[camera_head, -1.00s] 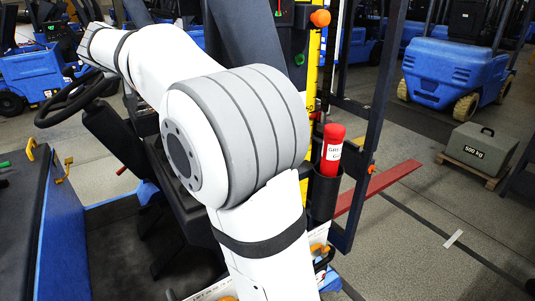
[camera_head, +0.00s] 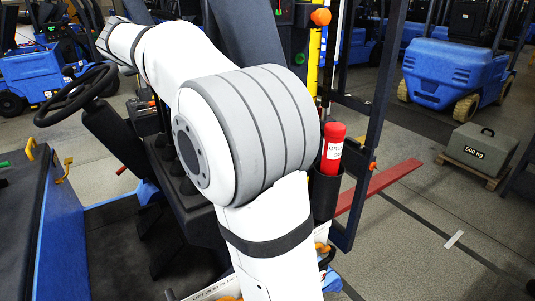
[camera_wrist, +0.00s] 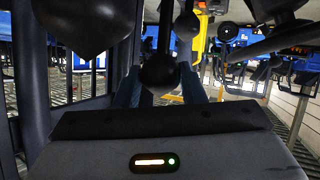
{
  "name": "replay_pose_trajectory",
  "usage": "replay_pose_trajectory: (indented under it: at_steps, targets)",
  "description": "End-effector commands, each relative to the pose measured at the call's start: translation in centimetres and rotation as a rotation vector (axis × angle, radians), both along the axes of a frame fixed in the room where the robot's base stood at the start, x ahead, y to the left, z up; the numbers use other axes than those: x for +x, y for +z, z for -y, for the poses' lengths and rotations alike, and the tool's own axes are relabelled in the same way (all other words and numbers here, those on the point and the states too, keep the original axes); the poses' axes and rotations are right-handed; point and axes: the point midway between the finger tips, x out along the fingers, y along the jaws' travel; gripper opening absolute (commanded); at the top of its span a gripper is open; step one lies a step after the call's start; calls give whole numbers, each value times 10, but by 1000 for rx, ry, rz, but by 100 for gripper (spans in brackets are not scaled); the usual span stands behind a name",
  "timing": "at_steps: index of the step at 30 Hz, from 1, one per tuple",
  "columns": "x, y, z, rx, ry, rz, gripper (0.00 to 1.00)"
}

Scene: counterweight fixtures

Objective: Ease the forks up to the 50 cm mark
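My gripper (camera_wrist: 160,90) shows in the wrist view with its two dark fingers apart. A black round lever knob (camera_wrist: 158,72) lies between and just beyond them; I cannot make out contact. Other black knobs hang close by, a large one (camera_wrist: 88,22) at the upper left and a smaller one (camera_wrist: 187,25) above. In the head view my gripper is hidden behind my arm. Dark lever boots (camera_head: 187,187) show beside my arm. The red fork (camera_head: 385,185) reaches out low to the right of the mast (camera_head: 372,115).
A red cylinder (camera_head: 332,150) stands in a black holder by the mast. A steering wheel (camera_head: 75,95) is at the left. A 500 kg weight (camera_head: 480,148) sits on a pallet at the right, near a blue forklift (camera_head: 455,70). Floor between is clear.

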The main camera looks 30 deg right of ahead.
Motion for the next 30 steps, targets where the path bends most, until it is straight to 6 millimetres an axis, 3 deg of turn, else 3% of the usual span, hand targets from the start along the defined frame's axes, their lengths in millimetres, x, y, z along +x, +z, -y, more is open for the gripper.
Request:
replay_pose_trajectory:
  at_steps: [9,17,30]
  targets:
    - [0,0,0,0,0,1,62]
    - [-2,1,-1,1,1,1,62]
    - [-53,26,-26,1,2,3,62]
